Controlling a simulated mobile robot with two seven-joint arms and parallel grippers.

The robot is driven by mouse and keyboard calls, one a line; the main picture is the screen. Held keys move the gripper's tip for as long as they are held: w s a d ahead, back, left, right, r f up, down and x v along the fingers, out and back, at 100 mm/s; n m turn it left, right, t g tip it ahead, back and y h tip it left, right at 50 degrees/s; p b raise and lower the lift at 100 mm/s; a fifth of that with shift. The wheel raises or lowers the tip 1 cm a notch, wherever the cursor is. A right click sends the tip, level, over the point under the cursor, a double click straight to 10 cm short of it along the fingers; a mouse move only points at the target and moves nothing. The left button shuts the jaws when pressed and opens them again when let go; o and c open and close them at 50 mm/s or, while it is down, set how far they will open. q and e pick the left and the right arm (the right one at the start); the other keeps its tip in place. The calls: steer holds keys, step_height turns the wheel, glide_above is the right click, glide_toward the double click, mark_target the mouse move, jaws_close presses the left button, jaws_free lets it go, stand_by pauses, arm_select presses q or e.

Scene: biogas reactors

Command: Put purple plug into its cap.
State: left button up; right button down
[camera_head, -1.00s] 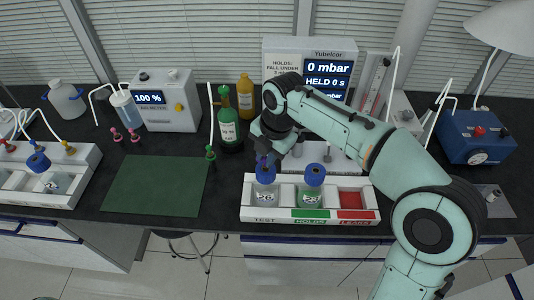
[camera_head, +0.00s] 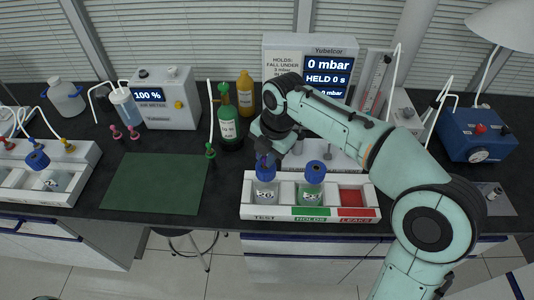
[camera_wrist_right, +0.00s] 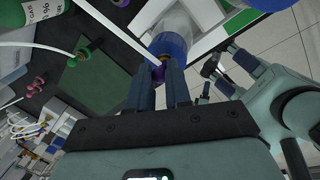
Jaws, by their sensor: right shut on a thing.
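My right gripper (camera_wrist_right: 166,82) is shut on the purple plug (camera_wrist_right: 158,73), which shows as a small purple piece between its fingertips. The plug is at the top of the blue cap (camera_wrist_right: 169,46) of a clear bottle (camera_head: 265,191). The bottle stands in the TEST compartment of the white rack (camera_head: 250,213). The plug seems to touch the cap's top, but how deep it sits is hidden by the fingers. Another teal arm, apparently my left, shows at the right of the right wrist view, with its dark gripper (camera_wrist_right: 213,68) too unclear to read.
A second blue-capped bottle (camera_head: 312,190) stands in the green HOLDS compartment; the red LEAKS compartment (camera_head: 352,198) is empty. The pressure display (camera_head: 327,77) reads 0 mbar. A green gas bottle (camera_head: 228,122) stands behind. The green mat (camera_head: 155,185) is clear.

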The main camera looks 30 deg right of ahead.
steer(key=c, duration=1)
jaws_free()
arm_select(q)
steer(key=w+r+p, duration=0.2)
steer(key=r, duration=0.1)
steer(key=shift+r+p, duration=0.2)
steer(key=shift+p, duration=0.2)
arm_select(e)
steer(key=r, duration=0.4)
steer(key=s+r, duration=0.1)
steer(key=r, duration=0.3)
steer(key=s+d+r, duration=0.1)
steer(key=r, duration=0.4)
steer(key=shift+s+r, duration=0.1)
steer(key=shift+s, duration=0.1)
